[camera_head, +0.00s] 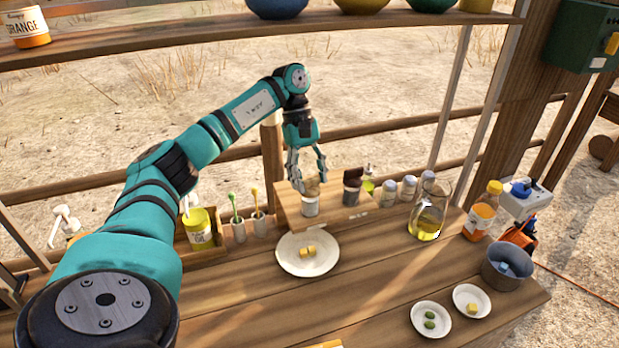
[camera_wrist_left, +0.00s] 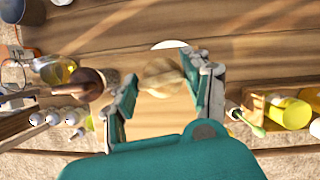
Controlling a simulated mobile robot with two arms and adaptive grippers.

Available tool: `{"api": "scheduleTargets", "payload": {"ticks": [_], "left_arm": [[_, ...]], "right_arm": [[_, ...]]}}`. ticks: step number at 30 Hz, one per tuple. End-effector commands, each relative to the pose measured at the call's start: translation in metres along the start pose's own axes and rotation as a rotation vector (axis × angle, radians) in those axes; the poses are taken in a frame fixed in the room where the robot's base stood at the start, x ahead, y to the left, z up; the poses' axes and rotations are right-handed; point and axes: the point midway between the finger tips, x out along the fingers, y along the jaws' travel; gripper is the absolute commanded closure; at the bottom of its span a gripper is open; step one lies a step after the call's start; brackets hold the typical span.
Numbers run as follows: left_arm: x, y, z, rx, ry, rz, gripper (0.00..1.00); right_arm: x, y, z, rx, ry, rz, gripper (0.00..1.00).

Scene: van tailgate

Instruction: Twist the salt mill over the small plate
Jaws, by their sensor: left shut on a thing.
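The salt mill (camera_head: 310,205), with a pale wooden top and light body, stands upright at a wooden rack in the middle of the table. My left gripper (camera_head: 309,182) points down and is shut on its top. In the left wrist view the pale top (camera_wrist_left: 162,77) sits between the two fingers (camera_wrist_left: 165,85). A white plate (camera_head: 285,262) with yellow cubes lies just in front of the mill. Two smaller white plates lie at the front right, one with green pieces (camera_head: 418,325) and one with a yellow cube (camera_head: 462,309). My right gripper is not in view.
A dark-topped mill (camera_head: 352,187) stands close right of the held mill. Several small jars (camera_head: 408,188), a glass carafe (camera_head: 427,220), an orange bottle (camera_head: 483,213) and a grey pot (camera_head: 506,276) stand further right. An overhead shelf (camera_head: 200,40) crosses the back.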

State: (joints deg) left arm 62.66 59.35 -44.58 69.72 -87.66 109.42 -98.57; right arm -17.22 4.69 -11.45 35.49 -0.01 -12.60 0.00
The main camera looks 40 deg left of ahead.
Motion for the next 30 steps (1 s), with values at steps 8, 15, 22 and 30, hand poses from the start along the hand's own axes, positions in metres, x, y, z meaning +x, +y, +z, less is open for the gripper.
{"api": "scheduleTargets", "payload": {"ticks": [8, 15, 22, 30], "left_arm": [[-0.0008, 0.0016, 0.0006, 0.187, 0.001, -0.074, 0.83], [-0.0009, 0.0013, 0.0002, 0.281, 0.002, -0.114, 0.83], [-0.0006, 0.0015, 0.0003, 0.317, 0.002, -0.127, 0.83], [-0.0005, 0.0015, 0.0002, 0.321, 0.002, -0.129, 0.83]], "right_arm": [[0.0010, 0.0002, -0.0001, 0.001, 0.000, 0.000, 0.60], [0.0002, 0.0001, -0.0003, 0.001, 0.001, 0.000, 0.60], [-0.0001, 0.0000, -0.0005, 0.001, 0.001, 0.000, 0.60], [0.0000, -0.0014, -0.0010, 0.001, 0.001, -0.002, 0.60]]}}
